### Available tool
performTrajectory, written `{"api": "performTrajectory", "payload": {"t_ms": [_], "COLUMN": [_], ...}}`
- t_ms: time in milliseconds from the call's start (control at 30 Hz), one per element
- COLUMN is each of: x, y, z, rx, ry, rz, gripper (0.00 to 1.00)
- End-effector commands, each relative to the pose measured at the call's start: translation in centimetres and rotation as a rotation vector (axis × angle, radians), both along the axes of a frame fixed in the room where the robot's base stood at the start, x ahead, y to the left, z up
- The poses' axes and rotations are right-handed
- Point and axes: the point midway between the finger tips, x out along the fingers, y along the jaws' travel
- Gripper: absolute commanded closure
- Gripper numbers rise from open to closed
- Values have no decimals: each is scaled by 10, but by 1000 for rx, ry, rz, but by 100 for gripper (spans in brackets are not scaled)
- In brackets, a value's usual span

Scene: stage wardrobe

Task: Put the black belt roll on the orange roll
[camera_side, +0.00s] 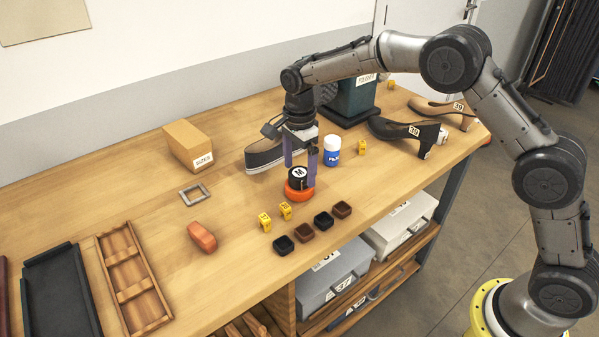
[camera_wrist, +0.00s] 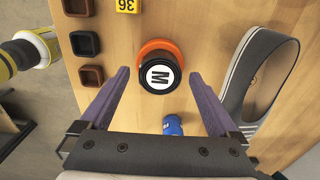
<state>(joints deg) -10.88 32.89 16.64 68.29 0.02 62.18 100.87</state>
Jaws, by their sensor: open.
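The black belt roll (camera_side: 298,175), with a white top marked M, sits on the orange roll (camera_side: 299,193) on the table. In the wrist view the black belt roll (camera_wrist: 158,76) covers most of the orange roll (camera_wrist: 150,45), whose rim shows on its far side.
A grey shoe (camera_side: 265,156) stands close behind my gripper, and a blue and white bottle (camera_side: 332,152) stands to its right. Yellow number tags (camera_side: 265,221) and small square trays (camera_side: 304,232) lie in front. The table is clear around a grey buckle (camera_side: 194,194).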

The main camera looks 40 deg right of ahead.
Motion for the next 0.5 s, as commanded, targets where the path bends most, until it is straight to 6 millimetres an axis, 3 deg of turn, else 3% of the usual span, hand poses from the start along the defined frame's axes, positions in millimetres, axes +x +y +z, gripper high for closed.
{"api": "performTrajectory", "payload": {"t_ms": [300, 500], "x": [1, 0], "y": [0, 0], "z": [66, 94], "rx": [1, 0], "ry": [-5, -2], "rz": [0, 0], "gripper": [4, 4]}}
